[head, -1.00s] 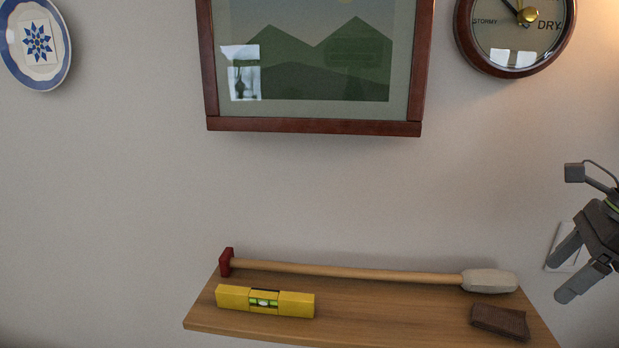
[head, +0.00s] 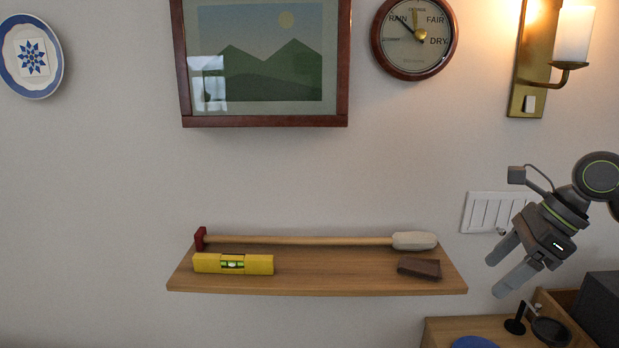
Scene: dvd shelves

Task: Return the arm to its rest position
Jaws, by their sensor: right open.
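My right gripper (head: 507,271) is open and empty at the right of the head view, with its two grey fingers pointing down and left. It is to the right of the wooden shelf (head: 330,284) and appears apart from it. On the shelf lie a yellow spirit level (head: 207,263), a brown block (head: 419,268) and a long wooden-handled mallet or tool (head: 310,240) with a pale head at right and a red end at left. My left gripper is not in view.
A switch panel (head: 482,212) is on the wall behind my right gripper. Below it, a wooden surface (head: 440,330) holds a dark round item (head: 550,331), a blue round item (head: 473,342) and a dark box (head: 602,305). A candle sconce (head: 530,70), framed picture (head: 265,120) and barometer (head: 414,60) hang above.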

